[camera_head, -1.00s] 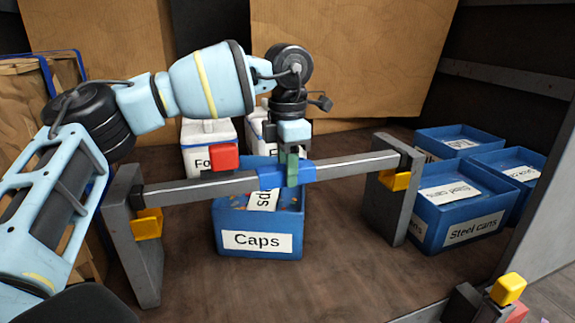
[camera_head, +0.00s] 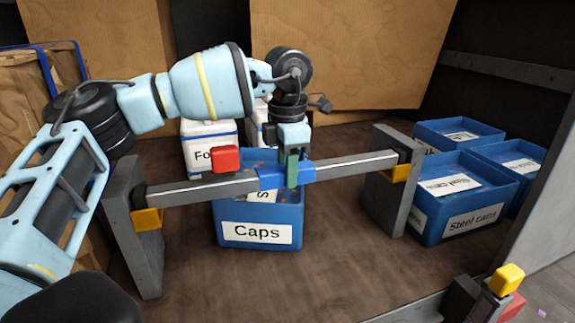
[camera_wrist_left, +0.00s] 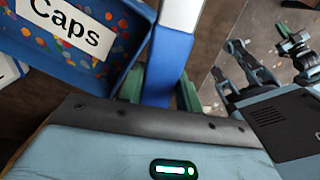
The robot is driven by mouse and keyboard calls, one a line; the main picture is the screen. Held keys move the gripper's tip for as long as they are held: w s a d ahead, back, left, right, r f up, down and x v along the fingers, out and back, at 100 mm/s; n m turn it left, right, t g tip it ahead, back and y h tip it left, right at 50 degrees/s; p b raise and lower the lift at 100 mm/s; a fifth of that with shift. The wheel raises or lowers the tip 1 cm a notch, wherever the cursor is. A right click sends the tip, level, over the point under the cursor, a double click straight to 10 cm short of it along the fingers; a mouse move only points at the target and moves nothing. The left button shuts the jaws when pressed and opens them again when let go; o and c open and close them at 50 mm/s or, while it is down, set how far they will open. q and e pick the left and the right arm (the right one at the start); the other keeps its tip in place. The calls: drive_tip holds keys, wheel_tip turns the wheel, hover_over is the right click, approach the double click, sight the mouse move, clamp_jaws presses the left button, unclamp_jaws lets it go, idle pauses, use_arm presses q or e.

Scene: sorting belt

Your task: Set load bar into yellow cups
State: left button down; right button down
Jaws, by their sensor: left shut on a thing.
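My left gripper (camera_head: 292,170) is shut on the blue sleeve from above. In the left wrist view the sleeve (camera_wrist_left: 167,65) is between its green fingers.
A blue Caps crate (camera_head: 259,232) stands behind and below the bar. Blue crates, one labelled Steel cans (camera_head: 470,222), stand right of the right post (camera_head: 390,205). A white labelled bin (camera_head: 205,150) is behind. A yellow-topped fixture (camera_head: 508,279) is at bottom right.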

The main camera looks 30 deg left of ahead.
use_arm(q)
drive_tip(key=shift+f, duration=0.8)
drive_tip(key=c, duration=0.9)
unclamp_jaws()
drive_tip(key=shift+f, duration=0.3)
wheel_tip(320, 180, up, 7)
drive_tip(key=shift+r+b, duration=0.15)
drive_tip(key=shift+b, duration=0.15)
drive_tip(key=shift+r, duration=0.45)
use_arm(e)
drive_tip(key=shift+s+f, duration=0.35)
